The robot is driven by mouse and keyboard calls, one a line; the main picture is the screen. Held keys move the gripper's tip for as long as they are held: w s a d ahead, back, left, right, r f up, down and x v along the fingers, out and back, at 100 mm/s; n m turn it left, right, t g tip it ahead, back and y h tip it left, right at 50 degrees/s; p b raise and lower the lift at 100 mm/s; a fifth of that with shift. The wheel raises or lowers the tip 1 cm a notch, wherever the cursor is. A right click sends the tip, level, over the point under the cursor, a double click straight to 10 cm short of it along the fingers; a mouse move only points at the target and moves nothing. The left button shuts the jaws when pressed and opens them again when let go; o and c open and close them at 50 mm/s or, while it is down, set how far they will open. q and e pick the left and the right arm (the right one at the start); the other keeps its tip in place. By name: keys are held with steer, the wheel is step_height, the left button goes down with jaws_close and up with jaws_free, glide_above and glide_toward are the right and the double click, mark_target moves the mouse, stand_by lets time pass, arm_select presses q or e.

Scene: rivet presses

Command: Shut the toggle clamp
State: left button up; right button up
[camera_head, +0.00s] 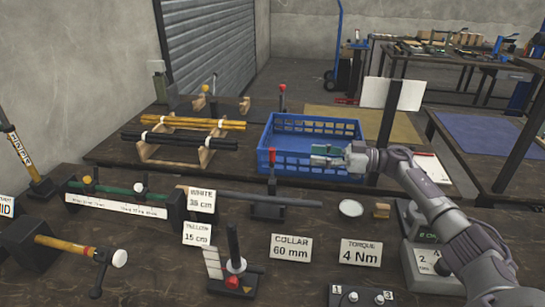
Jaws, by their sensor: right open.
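The likely toggle clamp is the black stand (268,208) near the middle of the bench, with a red-tipped handle (273,158) standing upright. A dark grey bar (235,198) runs from the left into this stand. A similar red-tipped upright handle (283,89) stands behind the blue crate; I cannot tell its mechanism. My right gripper (322,155) is open, with no object visible in it. It is to the right of the near red handle, apart from it, in front of the blue crate. My left gripper is not in view.
The blue crate (280,165) stands behind the gripper. A rack (160,154) of yellow and black rods is left of it. Signs for collar (291,248) and torque (361,252), a press-like stand (234,270) and a round white disc (351,208) occupy the near bench.

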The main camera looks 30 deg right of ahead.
mark_target(272, 149)
steer(key=p+x, duration=0.1)
steer(key=x, duration=1.2)
steer(key=shift+p, duration=0.4)
jaws_close()
